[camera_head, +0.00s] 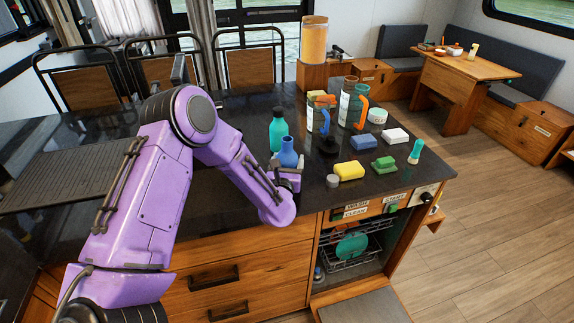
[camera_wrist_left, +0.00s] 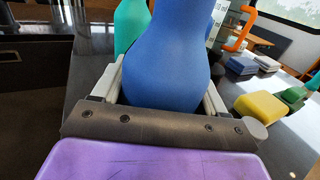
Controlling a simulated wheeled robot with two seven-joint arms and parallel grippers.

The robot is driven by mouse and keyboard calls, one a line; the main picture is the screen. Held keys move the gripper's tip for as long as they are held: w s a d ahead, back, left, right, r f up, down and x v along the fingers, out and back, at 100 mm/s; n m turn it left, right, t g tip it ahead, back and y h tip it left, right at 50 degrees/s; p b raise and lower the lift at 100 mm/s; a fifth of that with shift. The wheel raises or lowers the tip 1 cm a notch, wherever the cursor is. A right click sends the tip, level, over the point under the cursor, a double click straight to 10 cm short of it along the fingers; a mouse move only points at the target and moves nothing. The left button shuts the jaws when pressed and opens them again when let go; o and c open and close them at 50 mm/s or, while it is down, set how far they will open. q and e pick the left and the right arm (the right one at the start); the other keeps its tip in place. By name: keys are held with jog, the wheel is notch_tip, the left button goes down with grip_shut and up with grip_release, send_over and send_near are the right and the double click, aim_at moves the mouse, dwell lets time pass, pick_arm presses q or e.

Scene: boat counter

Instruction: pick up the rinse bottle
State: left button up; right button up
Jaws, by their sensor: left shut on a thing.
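A blue bottle (camera_head: 288,153) with a narrow neck and round body is upright near the counter's front edge; no label shows on it. My left gripper (camera_head: 287,168) is shut around its lower body. The left wrist view shows the blue bottle (camera_wrist_left: 168,62) between the two grey fingers (camera_wrist_left: 160,95). I cannot tell whether its base touches the counter. A teal bottle (camera_head: 278,130) with a dark cap stands just behind it and also shows in the left wrist view (camera_wrist_left: 130,25). My right gripper is out of view.
To the right on the dark counter (camera_head: 420,177) lie a yellow sponge (camera_head: 349,171), a grey round piece (camera_head: 332,181), a green block (camera_head: 384,164) and a blue block (camera_head: 362,142). Tall clear containers stand behind. An open dishwasher (camera_head: 350,250) is below the counter.

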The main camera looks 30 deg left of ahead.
aim_at(289, 152)
pick_arm(q)
jog(key=shift+w, duration=0.15)
jog(key=shift+r, duration=0.2)
jog(key=r, duration=0.2)
jog(key=r+b, duration=0.1)
jog(key=shift+s+d+r, duration=0.15)
jog(key=shift+s+d, duration=0.05)
jog(key=shift+d, duration=0.05)
jog(key=d+r, duration=0.1)
jog(key=s+d+r+b, duration=0.1)
jog(key=r, duration=0.1)
jog(key=s+d+r, duration=0.1)
jog(key=shift+d+r+b, duration=0.25)
jog(key=shift+b, duration=0.1)
jog(key=s+d+r+b, duration=0.3)
jog(key=s+d+r, duration=0.1)
jog(key=d, duration=0.4)
jog(key=shift+s+d+r, duration=0.25)
jog(key=shift+r, duration=0.2)
